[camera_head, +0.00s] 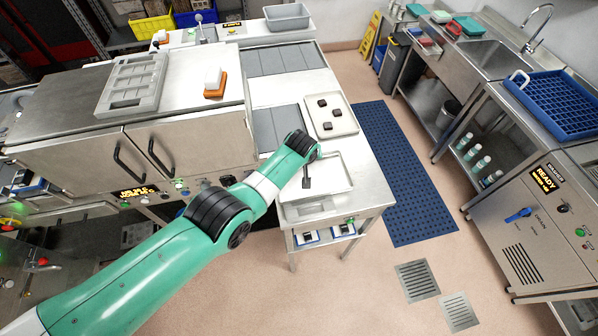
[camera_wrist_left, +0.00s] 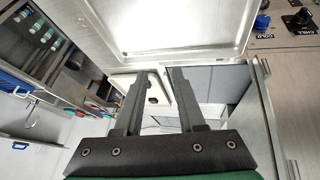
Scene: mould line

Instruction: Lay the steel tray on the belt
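An empty, shallow steel tray (camera_head: 335,185) with a raised rim lies on the near end of the steel table. It also fills the top of the left wrist view (camera_wrist_left: 180,30). My left gripper (camera_head: 306,184) points down over this tray in the head view, partly covered by my green arm. In the left wrist view its two dark fingers (camera_wrist_left: 160,72) are apart, with nothing held between them. The grey belt (camera_head: 278,127) runs along the table behind the tray, in sections with steel between. My right gripper is in neither view.
A pale tray (camera_head: 345,128) with several brown pieces stands on the table's right side, beside the belt. A steel cabinet (camera_head: 190,145) with a grey mould (camera_head: 133,85) on top stands left of the belt. The blue floor mat (camera_head: 400,180) is clear.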

